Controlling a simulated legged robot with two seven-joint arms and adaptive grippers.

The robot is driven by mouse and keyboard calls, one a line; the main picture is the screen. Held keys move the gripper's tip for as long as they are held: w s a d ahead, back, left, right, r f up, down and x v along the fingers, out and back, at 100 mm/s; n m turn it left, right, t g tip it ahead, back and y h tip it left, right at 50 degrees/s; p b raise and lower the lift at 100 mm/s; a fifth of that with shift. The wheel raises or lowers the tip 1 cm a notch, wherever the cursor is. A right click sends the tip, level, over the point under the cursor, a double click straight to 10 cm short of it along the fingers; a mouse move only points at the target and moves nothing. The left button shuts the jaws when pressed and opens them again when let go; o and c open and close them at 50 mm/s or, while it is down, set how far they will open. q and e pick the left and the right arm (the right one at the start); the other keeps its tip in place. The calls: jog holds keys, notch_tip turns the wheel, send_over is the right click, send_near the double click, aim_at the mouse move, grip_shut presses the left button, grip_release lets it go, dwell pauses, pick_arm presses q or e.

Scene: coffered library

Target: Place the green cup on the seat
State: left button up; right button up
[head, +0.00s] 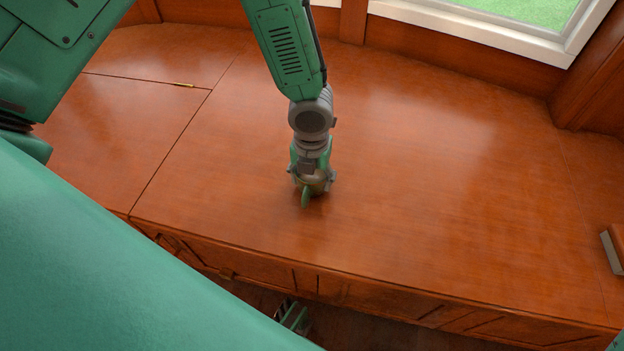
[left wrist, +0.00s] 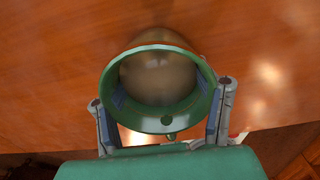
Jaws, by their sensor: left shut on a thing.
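The green cup (head: 314,187) is in my left gripper (head: 311,178), over the middle of the wooden seat (head: 430,170). The left gripper points down from above and is shut on the cup. In the left wrist view the cup's green rim (left wrist: 110,92) faces me, with a brownish inside, between the two fingers (left wrist: 164,112). A small green part of the cup points toward the seat's front edge in the head view. The cup's base is hidden or too small to see, so I cannot tell whether it touches the seat. My right gripper does not show clearly.
The seat is bare around the cup. A book-like thing (head: 613,249) lies at the seat's right end. A small brass hinge (head: 183,85) lies on a seam at the left. Wood panelling and a white-framed window (head: 500,35) stand behind.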

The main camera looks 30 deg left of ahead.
pick_arm(q)
jog(key=shift+a, duration=0.35)
jog(key=o, duration=1.4)
jog(key=shift+a, duration=0.25)
jog(key=shift+c, duration=0.2)
jog(key=shift+d, duration=0.35)
jog(key=shift+d+r, duration=0.1)
jog(key=shift+r, duration=0.15)
notch_tip(320, 180, up, 12)
jog(key=p, duration=0.4)
jog(key=shift+f+p, duration=0.15)
jog(key=shift+p, duration=0.25)
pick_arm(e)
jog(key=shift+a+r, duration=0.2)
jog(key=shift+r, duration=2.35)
pick_arm(q)
jog(key=shift+a, duration=0.25)
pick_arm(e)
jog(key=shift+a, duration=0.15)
